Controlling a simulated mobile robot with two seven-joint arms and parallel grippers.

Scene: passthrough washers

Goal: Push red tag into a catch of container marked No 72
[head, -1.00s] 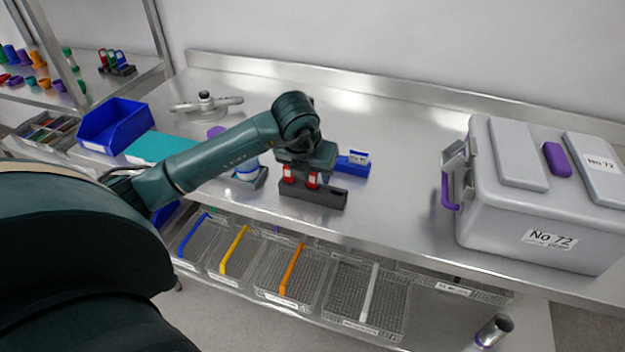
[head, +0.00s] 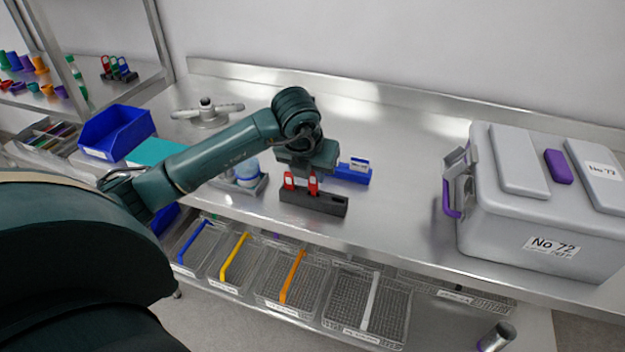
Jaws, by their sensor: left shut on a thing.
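Two red tags with white labels, a left one (head: 289,181) and a right one (head: 313,184), stand upright at a dark holder block (head: 320,204) near the table's front edge. My left gripper (head: 306,172) is right above the block, pointing down, shut on a red tag; its fingers are mostly hidden, so which tag is unclear. The grey container marked No 72 (head: 510,233) stands at the right. Its left side has a metal catch (head: 456,165) with a purple handle (head: 450,199). My right gripper is out of view.
A blue holder (head: 350,174) with a white label stands behind the dark block. A small tray with a bottle (head: 246,172) is to its left. A blue bin (head: 116,131) is farther left. The table between block and container is clear. Wire baskets (head: 365,305) sit below.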

